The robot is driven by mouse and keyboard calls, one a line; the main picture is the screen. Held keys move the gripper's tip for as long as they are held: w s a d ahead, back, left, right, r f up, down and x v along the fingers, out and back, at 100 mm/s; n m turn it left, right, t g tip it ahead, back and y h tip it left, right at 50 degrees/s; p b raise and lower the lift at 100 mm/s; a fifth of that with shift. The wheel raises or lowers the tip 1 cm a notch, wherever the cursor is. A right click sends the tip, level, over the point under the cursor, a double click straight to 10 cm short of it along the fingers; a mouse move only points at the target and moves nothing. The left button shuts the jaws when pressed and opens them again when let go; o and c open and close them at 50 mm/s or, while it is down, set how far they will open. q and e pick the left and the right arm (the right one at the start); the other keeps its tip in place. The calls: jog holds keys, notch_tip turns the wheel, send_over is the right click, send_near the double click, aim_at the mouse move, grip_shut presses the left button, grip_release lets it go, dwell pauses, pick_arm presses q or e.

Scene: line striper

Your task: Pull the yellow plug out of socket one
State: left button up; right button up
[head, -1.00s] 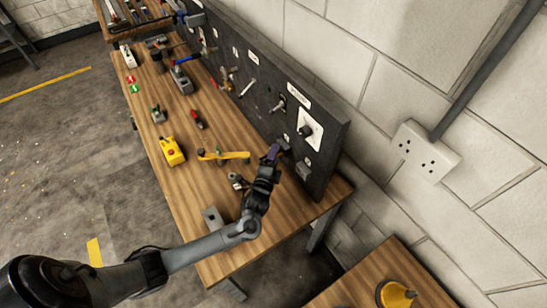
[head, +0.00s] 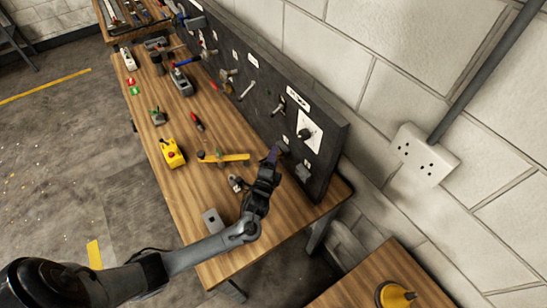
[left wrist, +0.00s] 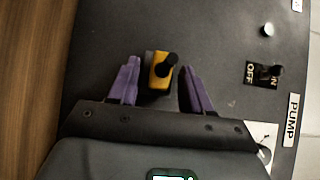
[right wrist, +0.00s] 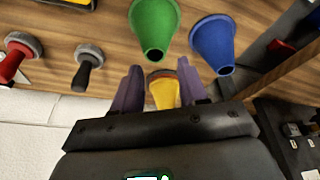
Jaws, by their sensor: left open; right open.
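The yellow plug (left wrist: 156,82) sits at the dark panel (left wrist: 100,25), with a black stub, likely its cable end, on it. It shows in the left wrist view between the two purple fingers of my open left gripper (left wrist: 160,66), with a gap on each side. In the head view my left gripper (head: 272,157) is at the near lower end of the panel and hides the plug. The socket behind the plug and its number cannot be made out.
A PUMP switch (left wrist: 268,72) is right of the plug. The wooden bench (head: 245,200) holds a yellow box (head: 172,154), a yellow bar (head: 230,157) and small tools. A green cone (right wrist: 154,27) and blue cone (right wrist: 212,43) stand near my right gripper. A wall socket (head: 423,155) is at right.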

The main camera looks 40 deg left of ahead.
pick_arm(q)
jog(key=shift+c, duration=0.3)
grip_shut()
pick_arm(e)
jog(key=shift+d, duration=0.15)
pick_arm(q)
jog(key=shift+s+r+p, duration=0.1)
jog(key=shift+s+p, duration=0.1)
jog(key=shift+p, duration=0.15)
pick_arm(e)
jog(key=shift+r, duration=0.3)
jog(key=shift+r, duration=0.15)
pick_arm(q)
jog(key=shift+s+a, duration=0.2)
jog(key=shift+s, duration=0.2)
jog(key=shift+s+p, duration=0.15)
jog(key=shift+p, duration=0.2)
pick_arm(e)
jog(key=shift+r, duration=0.2)
